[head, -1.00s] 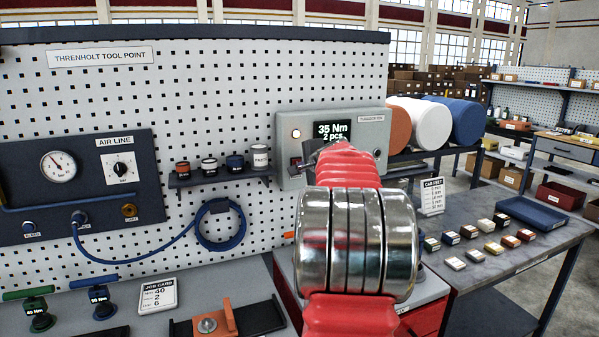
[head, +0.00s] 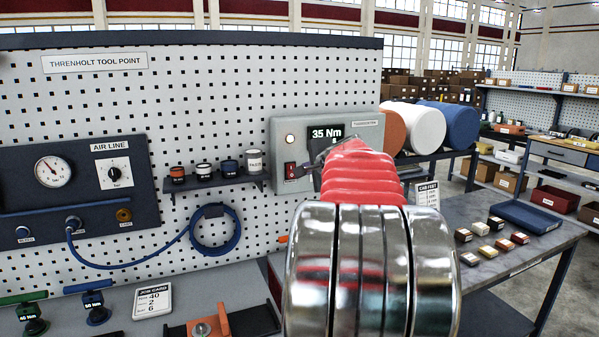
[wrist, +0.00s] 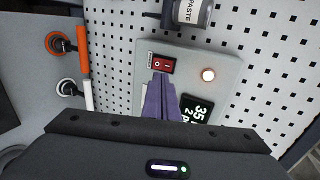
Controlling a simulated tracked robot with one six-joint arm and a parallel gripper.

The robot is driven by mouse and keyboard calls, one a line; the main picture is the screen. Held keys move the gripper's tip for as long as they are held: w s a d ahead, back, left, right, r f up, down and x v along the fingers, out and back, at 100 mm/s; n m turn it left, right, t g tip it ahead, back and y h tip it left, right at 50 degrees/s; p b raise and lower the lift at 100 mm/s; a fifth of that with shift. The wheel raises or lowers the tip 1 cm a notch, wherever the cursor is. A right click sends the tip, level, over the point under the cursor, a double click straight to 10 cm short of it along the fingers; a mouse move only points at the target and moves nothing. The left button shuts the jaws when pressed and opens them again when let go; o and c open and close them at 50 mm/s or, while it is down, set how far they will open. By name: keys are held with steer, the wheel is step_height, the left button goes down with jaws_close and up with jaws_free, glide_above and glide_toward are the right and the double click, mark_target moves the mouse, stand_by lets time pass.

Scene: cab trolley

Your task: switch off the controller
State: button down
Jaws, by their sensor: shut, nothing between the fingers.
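The controller (head: 352,122) is a grey box on the pegboard, and it also shows in the wrist view (wrist: 215,65). Its screen (head: 326,132) is lit and reads 35 Nm, partly covered by my arm. Its round lamp (head: 290,139) glows. Its red rocker switch (head: 290,171) sits below the lamp in the head view and shows clearly in the wrist view (wrist: 161,65). My gripper (wrist: 160,80) is shut and empty, its purple fingertips close to the switch's lower edge in the wrist view. I cannot tell whether they touch it.
A shelf (head: 215,184) with several small pots is left of the controller. A paste pot (wrist: 193,12) stands close to the controller in the wrist view. An air line panel (head: 75,185) and a coiled blue hose (head: 214,229) are farther left. A side table (head: 480,262) with small blocks is at right.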

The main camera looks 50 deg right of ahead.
steer(key=shift+v, duration=2.55)
steer(key=shift+w+a, duration=0.1)
steer(key=shift+a, duration=0.1)
steer(key=w+a+f+n+g+y, duration=0.1)
steer(key=a+f+n+y, duration=0.2)
steer(key=a, duration=0.7)
steer(key=w+a+f+n+y, duration=0.15)
steer(key=a+n, duration=0.25)
steer(key=a, duration=0.7)
steer(key=w+a+f+n+g+y, duration=0.1)
steer(key=w+a+f+n, duration=0.2)
steer(key=a, duration=0.7)
steer(key=s+a+f+n+g, duration=0.2)
steer(key=s+a+f+n, duration=0.5)
steer(key=s+a, duration=0.2)
steer(key=s+a+f+n+g+y, duration=0.1)
steer(key=s+a+f+n+g, duration=0.1)
steer(key=s+a+f+n, duration=0.5)
steer(key=s+a, duration=0.2)
steer(key=a, duration=0.2)
steer(key=shift+a, duration=0.35)
